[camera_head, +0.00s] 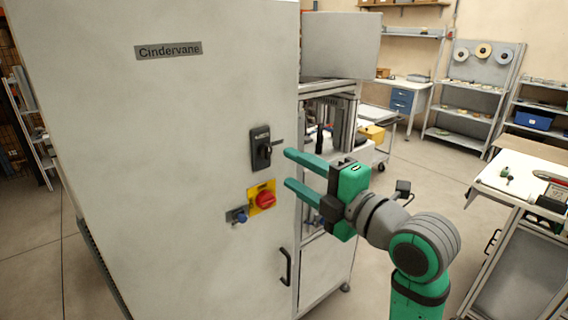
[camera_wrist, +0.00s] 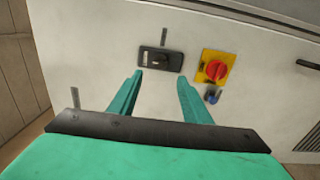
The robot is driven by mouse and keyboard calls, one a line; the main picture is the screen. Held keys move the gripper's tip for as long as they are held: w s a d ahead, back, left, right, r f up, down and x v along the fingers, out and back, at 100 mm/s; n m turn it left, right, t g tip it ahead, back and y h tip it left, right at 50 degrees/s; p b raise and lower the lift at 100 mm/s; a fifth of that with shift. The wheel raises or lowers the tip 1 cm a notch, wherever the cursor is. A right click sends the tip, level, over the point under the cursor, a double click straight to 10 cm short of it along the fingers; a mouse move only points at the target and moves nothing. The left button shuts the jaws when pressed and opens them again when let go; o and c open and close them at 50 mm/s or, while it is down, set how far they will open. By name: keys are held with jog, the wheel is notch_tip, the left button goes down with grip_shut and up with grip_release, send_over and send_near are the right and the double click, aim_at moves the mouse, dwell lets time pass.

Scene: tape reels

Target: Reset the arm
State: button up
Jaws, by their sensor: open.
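My gripper (camera_head: 287,168) is green, open and empty. In the head view it is in front of the right part of a large light grey cabinet (camera_head: 190,120) labelled Cindervane. Its fingers point left toward a black latch plate (camera_head: 258,149) and a red rotary knob (camera_head: 265,199) on a yellow plate. In the wrist view the two fingers (camera_wrist: 160,80) are spread with nothing between them. There the black latch plate (camera_wrist: 160,60) is ahead and to the left, and the red knob (camera_wrist: 216,70) is ahead to the right. I cannot tell the exact gap to the panel.
A blue padlock-like piece (camera_head: 238,216) hangs left of the red knob. A black door handle (camera_head: 286,266) is below. A cart (camera_head: 520,185) with small items stands at the right. Shelves with reels (camera_head: 483,51) are at the back. Open floor lies between.

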jog(key=shift+v, duration=1.05)
jog(key=shift+w+d+f, duration=0.1)
